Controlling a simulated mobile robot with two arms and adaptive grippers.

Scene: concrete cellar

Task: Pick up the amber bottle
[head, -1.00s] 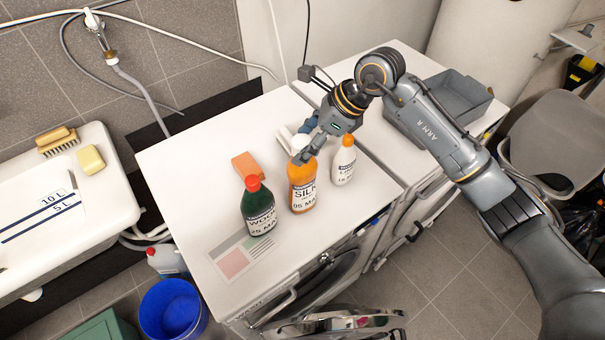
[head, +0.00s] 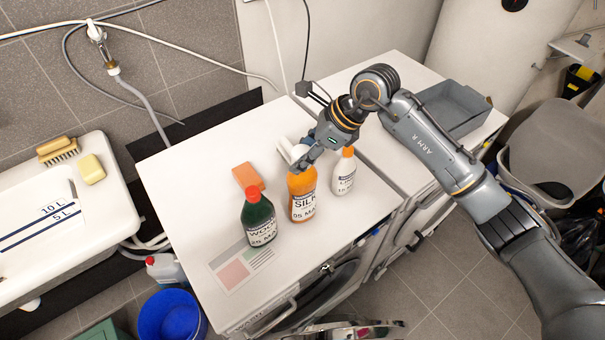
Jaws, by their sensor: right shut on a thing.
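The amber bottle (head: 302,199), labelled SILK, stands upright on the white top of the washing machine, between a green bottle and a white bottle. My right gripper (head: 299,163) is at its upper end and shut on it, coming from behind. The fingers hide the bottle's cap and neck. The bottle's base looks to be on the surface, with no clear gap beneath. My left gripper is not in view.
A green bottle (head: 259,218) with a red cap stands close on the left, a white bottle (head: 343,172) with an orange cap close on the right. An orange sponge (head: 247,176) lies behind. A grey tray (head: 452,112) sits at the back right.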

